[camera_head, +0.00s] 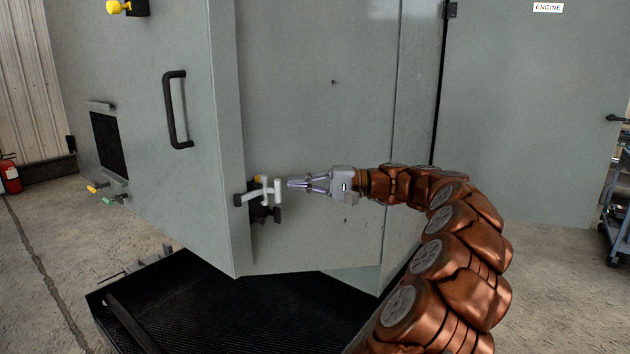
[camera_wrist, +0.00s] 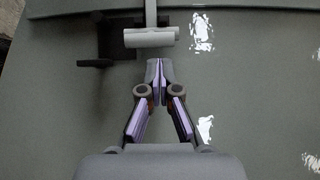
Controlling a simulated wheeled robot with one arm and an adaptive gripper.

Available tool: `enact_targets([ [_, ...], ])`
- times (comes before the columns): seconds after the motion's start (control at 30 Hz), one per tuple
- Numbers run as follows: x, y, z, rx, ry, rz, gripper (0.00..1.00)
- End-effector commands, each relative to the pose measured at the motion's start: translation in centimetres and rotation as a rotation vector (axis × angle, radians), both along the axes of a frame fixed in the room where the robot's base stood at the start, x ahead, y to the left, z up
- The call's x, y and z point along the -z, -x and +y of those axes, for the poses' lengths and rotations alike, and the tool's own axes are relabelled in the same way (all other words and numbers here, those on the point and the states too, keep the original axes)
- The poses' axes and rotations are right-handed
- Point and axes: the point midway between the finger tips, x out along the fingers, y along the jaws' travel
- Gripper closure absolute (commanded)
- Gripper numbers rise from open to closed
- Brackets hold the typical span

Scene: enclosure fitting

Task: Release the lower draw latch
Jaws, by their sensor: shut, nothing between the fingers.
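The lower draw latch (camera_head: 265,192) sits on the corner edge of the grey enclosure, with a pale T-shaped handle, a yellow bit at its top and a dark bracket. In the wrist view the latch's pale crossbar (camera_wrist: 150,38) lies just ahead of my fingertips, with a dark bracket (camera_wrist: 95,63) to its left. My gripper (camera_head: 291,184) is right of the handle, fingers pointing left at it. In the wrist view my gripper (camera_wrist: 155,64) is shut and empty, its tips close together. A small gap shows between tips and crossbar. Whether the latch is fastened is unclear.
The grey enclosure (camera_head: 300,110) stands on a black ribbed base (camera_head: 200,310). A black door handle (camera_head: 175,110) is up left, and a yellow-knobbed fitting (camera_head: 122,7) is at the top. A blue cart (camera_head: 618,240) stands far right. Open floor (camera_head: 540,290) lies at right.

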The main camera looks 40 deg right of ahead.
Motion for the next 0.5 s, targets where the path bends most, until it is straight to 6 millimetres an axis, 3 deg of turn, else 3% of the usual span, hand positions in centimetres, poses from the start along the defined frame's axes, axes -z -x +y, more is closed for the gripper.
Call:
enact_targets([
  [0.2, -0.1, -1.4, 1.9, -0.004, -0.003, 0.000, 1.00],
  [0.5, 0.0, -1.9, 2.4, 0.000, 0.000, 0.000, 1.00],
])
